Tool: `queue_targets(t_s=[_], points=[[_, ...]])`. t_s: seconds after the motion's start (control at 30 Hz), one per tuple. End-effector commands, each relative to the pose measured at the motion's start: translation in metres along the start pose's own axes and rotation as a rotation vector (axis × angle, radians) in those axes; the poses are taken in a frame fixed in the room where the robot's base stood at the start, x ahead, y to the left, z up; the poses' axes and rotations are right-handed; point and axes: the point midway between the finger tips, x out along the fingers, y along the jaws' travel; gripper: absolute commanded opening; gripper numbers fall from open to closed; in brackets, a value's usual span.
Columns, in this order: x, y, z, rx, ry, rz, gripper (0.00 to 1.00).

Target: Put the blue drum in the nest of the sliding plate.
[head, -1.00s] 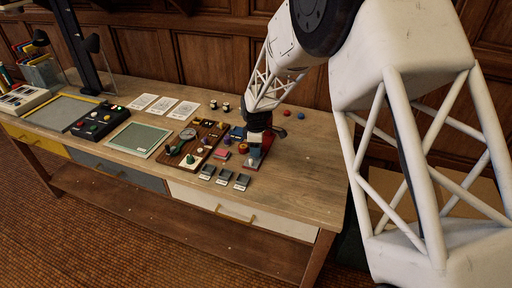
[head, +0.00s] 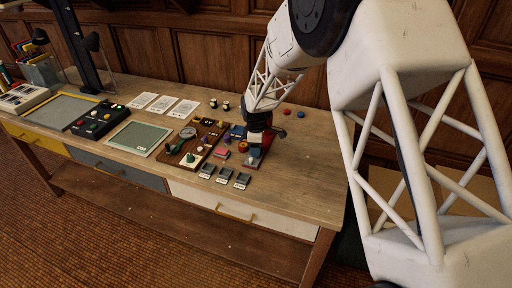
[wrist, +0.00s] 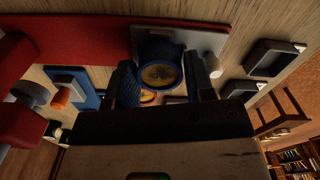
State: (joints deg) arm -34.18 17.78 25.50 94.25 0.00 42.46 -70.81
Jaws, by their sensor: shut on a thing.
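The blue drum (wrist: 160,76) is between the two fingers of my gripper (wrist: 163,84) in the wrist view, with its brassy round end facing the camera. My gripper is shut on it. The grey sliding plate (wrist: 206,40) lies just beyond the drum, on a red base (wrist: 75,42). The nest is hidden behind the drum, so I cannot tell whether the drum sits in it. In the head view my gripper (head: 257,148) points down over the plate area, and the blue drum (head: 255,153) shows small beneath it.
Several dark grey trays (wrist: 272,57) stand right of the plate in the wrist view. A blue block with an orange knob (wrist: 61,97) is at the left. In the head view a brown board (head: 193,144) with fittings lies left of my gripper. The tabletop (head: 310,170) to the right is clear.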

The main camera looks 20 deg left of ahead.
Motion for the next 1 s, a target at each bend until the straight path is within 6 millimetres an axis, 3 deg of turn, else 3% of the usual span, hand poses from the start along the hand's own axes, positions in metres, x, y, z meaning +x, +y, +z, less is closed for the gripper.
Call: queue_targets(t_s=[0.57,0.6,0.7,0.77,0.9,1.0], points=[[0.0036,0.0001,0.0,0.0,0.0,0.0,0.21],[0.0036,0.0001,0.0,0.0,0.0,0.0,0.55],[0.0036,0.0001,0.0,0.0,0.0,0.0,0.7],[0.0037,0.0,0.0,0.0,0.0,0.0,0.79],[0.004,-0.0002,0.0001,0.0,0.0,-0.001,0.77],[0.0041,-0.0004,0.0001,0.0,0.0,-0.001,0.87]])
